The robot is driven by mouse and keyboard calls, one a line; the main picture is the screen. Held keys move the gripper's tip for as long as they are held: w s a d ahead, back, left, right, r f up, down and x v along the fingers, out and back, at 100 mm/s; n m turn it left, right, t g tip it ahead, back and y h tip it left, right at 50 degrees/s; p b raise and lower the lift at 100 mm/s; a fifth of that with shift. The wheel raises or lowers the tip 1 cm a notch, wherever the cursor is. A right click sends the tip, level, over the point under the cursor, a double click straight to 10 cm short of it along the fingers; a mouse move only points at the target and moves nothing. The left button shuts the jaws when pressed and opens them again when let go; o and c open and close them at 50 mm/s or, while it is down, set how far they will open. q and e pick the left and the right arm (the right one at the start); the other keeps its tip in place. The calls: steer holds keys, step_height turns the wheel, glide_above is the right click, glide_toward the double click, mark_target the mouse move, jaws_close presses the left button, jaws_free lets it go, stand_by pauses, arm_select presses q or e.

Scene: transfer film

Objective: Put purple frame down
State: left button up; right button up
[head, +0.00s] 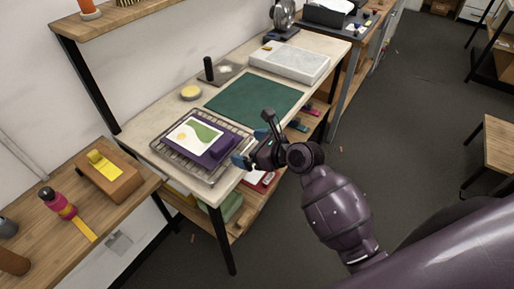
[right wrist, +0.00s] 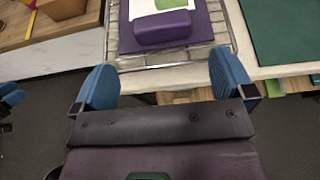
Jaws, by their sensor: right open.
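The purple frame (head: 221,148) lies flat on a wire rack (head: 164,151) at the near end of the pale worktable. It holds a white sheet with green and yellow shapes. Its thick purple bar (right wrist: 164,29) faces my right gripper. My right gripper (head: 254,138) is at the table's front edge, beside the frame. In the right wrist view, its blue fingers (right wrist: 163,80) are wide apart with nothing between them, and the frame is just beyond them. Part of what looks like my left gripper (right wrist: 10,97) shows at the left edge of that view; its jaws cannot be made out.
A green mat (head: 255,103) lies beside the rack, with a pale slab (head: 290,62) beyond. A yellow round tin (head: 191,92) and a dark upright holder (head: 209,69) stand towards the wall. A lower wooden bench (head: 60,245) adjoins at left. The mat is clear.

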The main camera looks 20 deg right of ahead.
steer(key=shift+v, duration=1.25)
steer(key=s+d+f+n+h, duration=0.4)
steer(key=s+f+n, duration=0.4)
steer(key=n, duration=0.7)
steer(key=s+d+f+n+h, duration=0.4)
steer(key=s+d+f+n, duration=0.2)
steer(key=s+f+n, duration=0.3)
steer(key=s+n, duration=0.3)
steer(key=n, duration=0.2)
steer(key=shift+s+d+n+t, duration=0.2)
steer(key=shift+n+t, duration=0.1)
steer(key=shift+n, duration=0.1)
steer(key=w+f+b, duration=0.1)
steer(key=b, duration=0.2)
steer(key=shift+a+f, duration=0.1)
steer(key=shift+f, duration=0.2)
